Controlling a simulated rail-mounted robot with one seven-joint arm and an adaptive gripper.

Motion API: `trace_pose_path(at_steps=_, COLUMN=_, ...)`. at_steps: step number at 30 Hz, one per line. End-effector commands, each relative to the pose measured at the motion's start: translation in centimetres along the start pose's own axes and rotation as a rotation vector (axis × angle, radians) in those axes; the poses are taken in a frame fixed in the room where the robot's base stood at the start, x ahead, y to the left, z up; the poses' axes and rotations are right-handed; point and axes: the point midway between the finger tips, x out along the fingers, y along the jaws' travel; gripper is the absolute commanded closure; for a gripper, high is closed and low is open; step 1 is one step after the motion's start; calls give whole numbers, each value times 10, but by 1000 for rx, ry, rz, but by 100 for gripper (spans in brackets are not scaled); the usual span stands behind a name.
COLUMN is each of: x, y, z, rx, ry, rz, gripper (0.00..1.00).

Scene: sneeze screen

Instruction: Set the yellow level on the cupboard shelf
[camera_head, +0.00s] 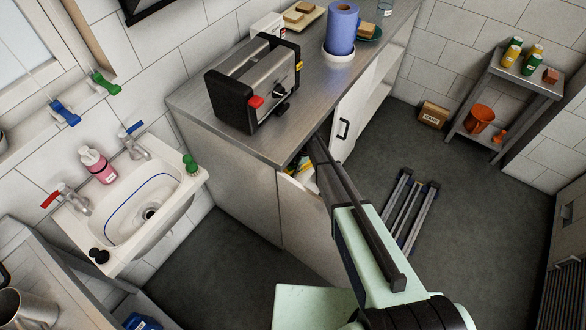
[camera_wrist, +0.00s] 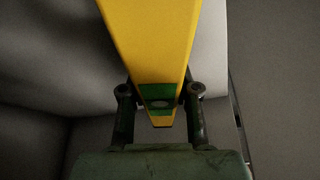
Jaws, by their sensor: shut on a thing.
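The yellow level (camera_wrist: 150,40) fills the upper middle of the wrist view, with a green vial block near its lower end. My gripper (camera_wrist: 160,92) is shut on it, one dark finger on each side. In the head view my arm reaches into the open front of the cupboard (camera_head: 232,195) under the steel counter. My fingers and the level cannot be made out there. In the wrist view, pale and grey surfaces surround the level. I cannot tell whether the level touches the shelf.
Small bottles or packets (camera_head: 305,172) show at the cupboard opening beside my arm. A white cupboard door (camera_head: 350,115) stands to the right. A toaster (camera_head: 255,85) and paper towel roll (camera_head: 341,30) are on the counter. A metal frame (camera_head: 412,205) lies on the floor.

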Motion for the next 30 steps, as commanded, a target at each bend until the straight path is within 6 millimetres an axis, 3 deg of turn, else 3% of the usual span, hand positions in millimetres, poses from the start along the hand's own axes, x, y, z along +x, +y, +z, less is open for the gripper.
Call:
trace_pose_path(at_steps=14, x=8, y=0, z=3, rx=0, ry=0, rz=1, gripper=100)
trace_pose_path(at_steps=15, x=6, y=0, z=2, rx=0, ry=0, rz=1, gripper=55)
trace_pose_path(at_steps=16, x=6, y=0, z=2, rx=0, ry=0, rz=1, gripper=45)
trace_pose_path(at_steps=30, x=2, y=0, z=1, rx=0, ry=0, rz=1, gripper=44)
